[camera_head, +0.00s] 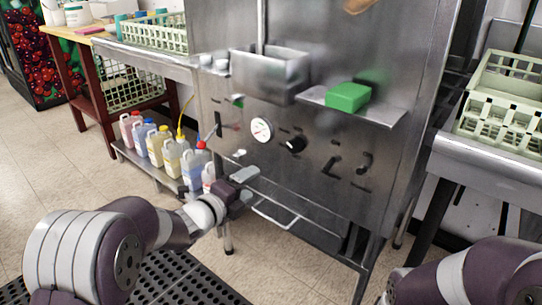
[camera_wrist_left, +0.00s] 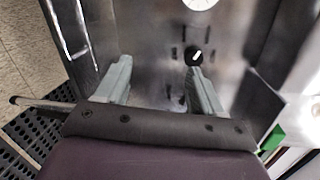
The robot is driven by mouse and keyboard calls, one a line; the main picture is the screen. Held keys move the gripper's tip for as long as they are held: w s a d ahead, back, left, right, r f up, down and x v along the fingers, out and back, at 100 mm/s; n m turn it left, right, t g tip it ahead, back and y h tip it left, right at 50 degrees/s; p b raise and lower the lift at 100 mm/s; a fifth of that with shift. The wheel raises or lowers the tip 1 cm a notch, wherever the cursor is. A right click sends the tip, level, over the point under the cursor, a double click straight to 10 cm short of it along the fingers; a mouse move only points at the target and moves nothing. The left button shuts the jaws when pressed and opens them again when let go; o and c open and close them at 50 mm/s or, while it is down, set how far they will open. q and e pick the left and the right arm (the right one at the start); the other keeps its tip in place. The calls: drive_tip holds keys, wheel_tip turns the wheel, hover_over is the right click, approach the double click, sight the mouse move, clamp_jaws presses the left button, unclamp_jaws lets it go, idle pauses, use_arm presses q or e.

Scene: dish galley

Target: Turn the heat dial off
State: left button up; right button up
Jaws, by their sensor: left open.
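The heat dial (camera_head: 294,144) is a small black knob on the steel front panel, right of and below a round white gauge (camera_head: 261,130). In the left wrist view the dial (camera_wrist_left: 195,54) shows a white pointer mark slanting up and right. My left gripper (camera_head: 246,172) is in front of the panel, left of and below the dial in the head view. In the wrist view its two fingers (camera_wrist_left: 159,66) are spread with nothing between them; the dial appears just beyond the right fingertip, apparently untouched. My right arm shows at lower right, but its gripper is out of frame.
A steel shelf with a green block (camera_head: 348,97) juts out above the dial. Several chemical jugs (camera_head: 172,158) stand on a low rack at left. A counter with a dish rack (camera_head: 505,112) is at right. Tiled floor lies in front.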

sight(292, 147)
use_arm(q)
wheel_tip(292, 147, up, 5)
drive_tip(key=s+d+m+h, duration=0.2)
drive_tip(key=d+m+h, duration=0.1)
drive_tip(key=m, duration=0.2)
drive_tip(key=shift+t, duration=0.3)
drive_tip(key=b+x, duration=0.1)
drive_tip(key=x, duration=0.6)
drive_tip(key=a+f+b+x, duration=0.1)
drive_tip(key=x, duration=0.3)
drive_tip(key=shift+w+d+b, duration=0.1)
drive_tip(key=shift+w+b, duration=0.25)
drive_tip(key=shift+w, duration=0.05)
drive_tip(key=shift+w+d+r, duration=0.15)
drive_tip(key=shift+w+d, duration=0.2)
drive_tip(key=shift+w, duration=0.2)
use_arm(e)
drive_tip(key=shift+s+f, duration=0.2)
drive_tip(key=shift+f, duration=0.3)
drive_tip(key=shift+s+f, duration=0.2)
drive_tip(key=shift+f, duration=0.25)
use_arm(q)
drive_tip(key=c, duration=1.1)
drive_tip(key=shift+o, duration=0.2)
drive_tip(key=shift+n, duration=0.3)
use_arm(e)
drive_tip(key=shift+r, duration=0.1)
